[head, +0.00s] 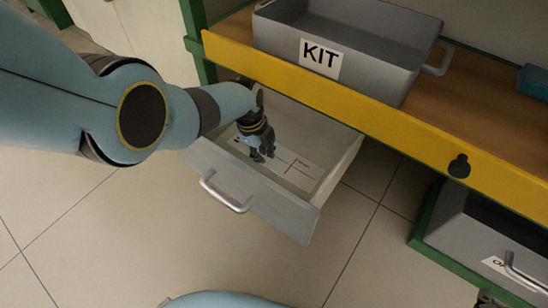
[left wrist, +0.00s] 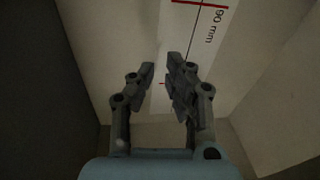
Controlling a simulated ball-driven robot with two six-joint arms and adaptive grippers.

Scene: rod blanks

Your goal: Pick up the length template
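The length template (head: 300,168) is a flat pale strip with a red cross line, lying in the open grey drawer (head: 262,200). In the left wrist view the template (left wrist: 208,48) shows a dark line, a red bar and the print "90 mm". My left gripper (head: 263,156) reaches down into the drawer, over the template's left part, which it partly hides. In the left wrist view its fingers (left wrist: 164,78) are apart with nothing held between them. I cannot tell whether the fingertips touch the template. A small dark part at the head view's lower right edge may be my right gripper (head: 487,299).
The drawer walls surround my left gripper. Above stands a bench with a yellow front edge (head: 330,88) and a grey KIT tray (head: 375,65). A black knob (head: 459,166) sits on that edge. Another grey bin (head: 470,235) with a handle is at lower right. Tiled floor is clear.

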